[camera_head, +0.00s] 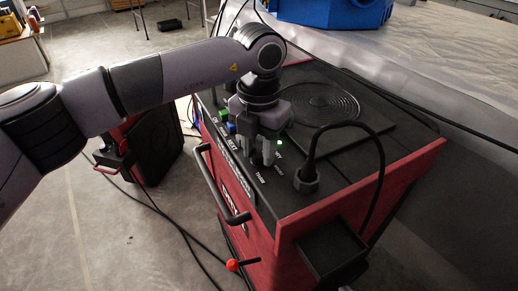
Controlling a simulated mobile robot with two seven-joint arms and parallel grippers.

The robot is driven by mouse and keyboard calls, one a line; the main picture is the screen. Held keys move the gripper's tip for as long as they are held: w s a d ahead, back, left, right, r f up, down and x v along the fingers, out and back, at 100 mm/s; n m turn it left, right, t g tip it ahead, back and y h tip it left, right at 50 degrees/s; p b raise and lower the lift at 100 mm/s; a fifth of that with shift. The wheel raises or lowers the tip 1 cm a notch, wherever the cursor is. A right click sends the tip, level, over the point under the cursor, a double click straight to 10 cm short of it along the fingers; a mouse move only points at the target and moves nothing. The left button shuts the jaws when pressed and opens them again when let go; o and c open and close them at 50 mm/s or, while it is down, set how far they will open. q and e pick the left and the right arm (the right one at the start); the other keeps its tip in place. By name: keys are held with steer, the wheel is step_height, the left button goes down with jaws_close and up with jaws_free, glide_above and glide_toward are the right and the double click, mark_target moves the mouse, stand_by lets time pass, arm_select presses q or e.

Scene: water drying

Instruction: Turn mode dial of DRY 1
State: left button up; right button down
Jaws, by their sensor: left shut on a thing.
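The dryer, a red and black machine (340,190), stands at the centre right with a black top panel. My left arm comes in from the left, and its gripper (257,160) points down onto the control strip along the panel's near left edge. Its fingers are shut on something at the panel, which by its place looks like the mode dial. The dial itself is hidden by the fingers. White lettering and a small green light (279,142) show beside the fingers. My right gripper is not in view.
A black plug (306,179) with a thick cable stands up just right of the gripper. A green button (223,115) and a blue one (230,127) lie behind it. A handle (218,185) juts from the red side. Cables cross the floor at left.

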mark_target(259, 153)
arm_select(q)
steer(key=shift+n, duration=0.9)
steer(key=shift+r, duration=0.1)
steer(key=o, duration=1)
steer(key=shift+o, duration=0.2)
steer(key=shift+r, duration=3.55)
